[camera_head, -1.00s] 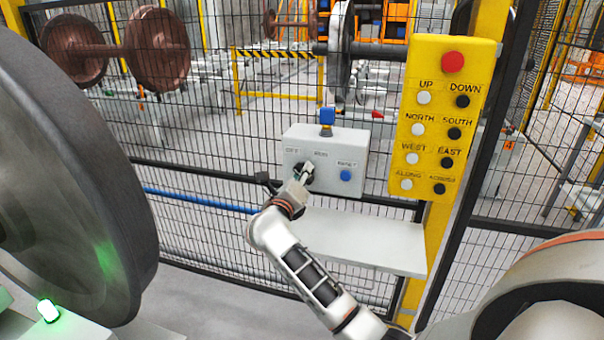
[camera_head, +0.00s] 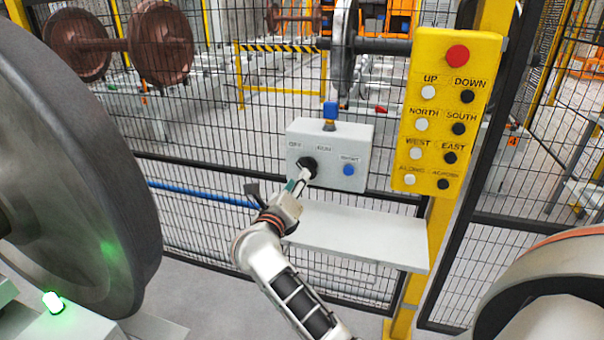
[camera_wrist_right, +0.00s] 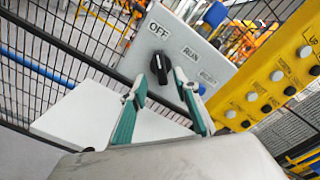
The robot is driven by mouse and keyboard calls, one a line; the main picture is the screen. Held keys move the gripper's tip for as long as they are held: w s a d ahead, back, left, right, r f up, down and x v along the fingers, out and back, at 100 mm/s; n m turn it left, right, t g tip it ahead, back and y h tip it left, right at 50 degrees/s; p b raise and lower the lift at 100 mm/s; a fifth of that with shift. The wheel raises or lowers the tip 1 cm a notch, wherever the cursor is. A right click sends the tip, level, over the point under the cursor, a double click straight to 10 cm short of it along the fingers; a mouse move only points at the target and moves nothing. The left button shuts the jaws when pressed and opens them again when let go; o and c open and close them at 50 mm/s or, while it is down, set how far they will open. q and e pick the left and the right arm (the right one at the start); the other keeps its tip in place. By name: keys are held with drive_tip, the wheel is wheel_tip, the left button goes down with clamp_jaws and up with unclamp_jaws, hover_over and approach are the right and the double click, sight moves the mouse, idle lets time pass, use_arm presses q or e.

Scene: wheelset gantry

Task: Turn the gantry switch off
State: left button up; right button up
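The gantry switch is a black rotary knob (camera_head: 308,165) on the front of a light grey control box (camera_head: 359,133). In the right wrist view the knob (camera_wrist_right: 159,69) sits below the OFF and RUN labels; I cannot tell for sure which it points at. My right gripper (camera_head: 303,180) is just in front of the knob and partly covers it. In the right wrist view its two teal-padded fingers (camera_wrist_right: 161,84) are spread, with the knob showing between and just beyond the tips. No contact is visible. My left gripper is not in view.
A blue button (camera_head: 348,170) is right of the knob, and a blue-topped part (camera_head: 330,110) stands on the box. A white shelf (camera_head: 360,235) lies below. A yellow button panel (camera_head: 445,110) stands right. A large wheel (camera_head: 80,160) fills the left. Mesh fence lies behind.

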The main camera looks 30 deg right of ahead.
drive_tip(key=shift+v, duration=2.25)
drive_tip(key=s+a+f+n+t+y, duration=0.45)
drive_tip(key=a+n+y, duration=0.25)
drive_tip(key=n, duration=0.8)
drive_tip(key=s+a+f+n+t+y, duration=0.4)
drive_tip(key=a+f+n+t+y, duration=0.25)
drive_tip(key=n, duration=0.75)
drive_tip(key=s+f+n+g+y, duration=0.1)
drive_tip(key=s+f+n+g, duration=0.5)
drive_tip(key=s+f, duration=0.3)
drive_tip(key=s+f+n+g+y, duration=0.1)
drive_tip(key=s+f+n+g, duration=0.5)
drive_tip(key=f, duration=1)
drive_tip(key=s, duration=0.3)
drive_tip(key=shift+y, duration=0.35)
